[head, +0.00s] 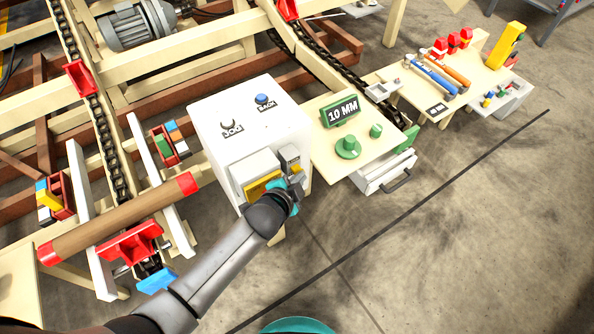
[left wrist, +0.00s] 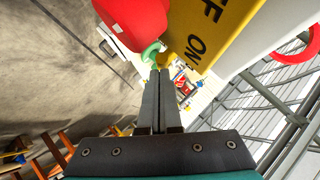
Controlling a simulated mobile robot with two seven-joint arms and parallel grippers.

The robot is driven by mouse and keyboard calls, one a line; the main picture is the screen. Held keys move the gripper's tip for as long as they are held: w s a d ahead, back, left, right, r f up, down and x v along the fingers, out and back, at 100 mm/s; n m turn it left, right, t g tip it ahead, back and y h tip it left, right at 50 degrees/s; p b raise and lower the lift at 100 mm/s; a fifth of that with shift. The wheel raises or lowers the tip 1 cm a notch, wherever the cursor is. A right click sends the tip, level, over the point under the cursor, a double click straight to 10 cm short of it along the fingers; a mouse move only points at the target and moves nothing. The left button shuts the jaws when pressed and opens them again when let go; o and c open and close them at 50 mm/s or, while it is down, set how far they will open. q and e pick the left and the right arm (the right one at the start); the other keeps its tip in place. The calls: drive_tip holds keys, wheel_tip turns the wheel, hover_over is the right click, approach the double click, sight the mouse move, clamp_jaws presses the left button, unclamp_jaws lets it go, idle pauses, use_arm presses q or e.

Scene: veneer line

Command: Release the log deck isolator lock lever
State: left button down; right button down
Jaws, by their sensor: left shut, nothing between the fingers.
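The white control box (head: 225,115) stands in the middle of the head view, with JOG and BACK buttons on top. On its front is a yellow plate (head: 262,187), partly hidden by my left gripper (head: 291,188). In the left wrist view, a yellow plate (left wrist: 205,30) reads ON, with another word partly cut off. A large red part (left wrist: 135,18) stands beside it. My left gripper (left wrist: 160,75) is shut and empty, its tips just below the red part and the plate. I cannot tell whether they touch. Which part is the lock lever is unclear. My right gripper is not in view.
A wooden table (head: 325,170) with a 10 MM sign (head: 342,111) and green knobs stands right of the box. A red-ended log (head: 120,220) lies on the left by chains and red blocks. Tools lie on a bench (head: 480,75) at the upper right. The right floor is clear.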

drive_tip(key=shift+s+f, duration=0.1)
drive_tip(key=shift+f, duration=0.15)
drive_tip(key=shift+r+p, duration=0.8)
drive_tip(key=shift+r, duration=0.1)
